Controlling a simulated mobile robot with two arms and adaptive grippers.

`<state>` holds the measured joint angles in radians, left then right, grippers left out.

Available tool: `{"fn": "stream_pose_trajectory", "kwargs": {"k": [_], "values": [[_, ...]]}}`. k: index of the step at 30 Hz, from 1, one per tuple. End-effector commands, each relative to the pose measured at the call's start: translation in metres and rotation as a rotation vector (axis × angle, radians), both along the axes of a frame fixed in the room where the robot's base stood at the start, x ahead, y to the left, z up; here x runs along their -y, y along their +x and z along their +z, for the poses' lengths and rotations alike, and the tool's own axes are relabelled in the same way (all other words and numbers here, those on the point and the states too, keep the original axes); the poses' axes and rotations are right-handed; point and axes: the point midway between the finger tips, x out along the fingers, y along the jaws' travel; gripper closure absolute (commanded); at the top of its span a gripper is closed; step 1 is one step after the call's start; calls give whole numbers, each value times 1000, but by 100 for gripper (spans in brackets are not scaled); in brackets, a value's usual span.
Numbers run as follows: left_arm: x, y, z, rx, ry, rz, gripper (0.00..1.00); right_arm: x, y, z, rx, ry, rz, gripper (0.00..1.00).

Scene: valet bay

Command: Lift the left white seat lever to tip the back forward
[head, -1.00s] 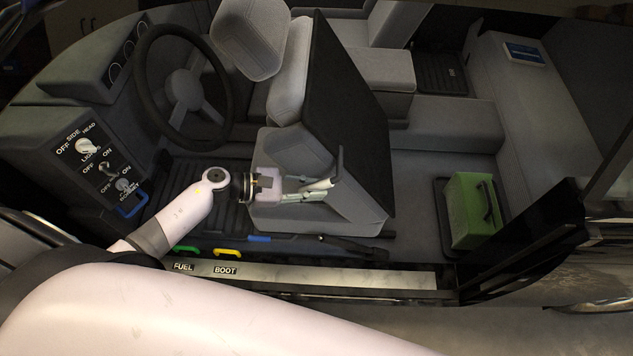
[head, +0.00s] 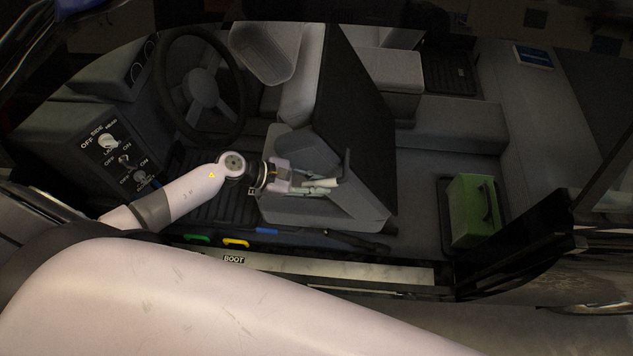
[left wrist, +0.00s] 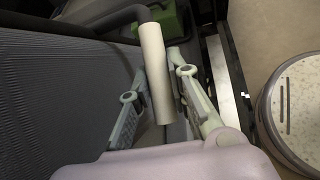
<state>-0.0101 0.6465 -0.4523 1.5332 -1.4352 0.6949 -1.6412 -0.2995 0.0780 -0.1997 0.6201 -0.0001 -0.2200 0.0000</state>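The white seat lever (head: 322,183) is a pale cylinder on a dark bar at the side of the front seat. In the left wrist view the lever (left wrist: 156,66) runs between the two fingers of my left gripper (left wrist: 160,80). The fingers are close on either side of it and look closed on it. In the head view my left gripper (head: 312,183) reaches the lever from the left. My right gripper is not seen.
The steering wheel (head: 203,88) and switch panel (head: 122,155) are to the left. Green, yellow and blue (head: 267,231) handles lie along the sill. A green box (head: 473,210) stands on the floor at right. A round stool-like object (left wrist: 296,110) is outside the car.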

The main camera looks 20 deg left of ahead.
Motion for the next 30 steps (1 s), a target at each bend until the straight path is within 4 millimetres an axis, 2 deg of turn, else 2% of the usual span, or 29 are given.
{"fn": "stream_pose_trajectory", "kwargs": {"k": [9,19,23,30], "values": [[-1,1,1,2,0,1,62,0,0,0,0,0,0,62],[-3,-1,2,1,0,0,62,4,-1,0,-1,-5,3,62],[-15,-7,9,1,4,0,62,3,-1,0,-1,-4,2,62],[-54,-29,34,0,4,-1,62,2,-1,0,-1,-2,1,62]]}}
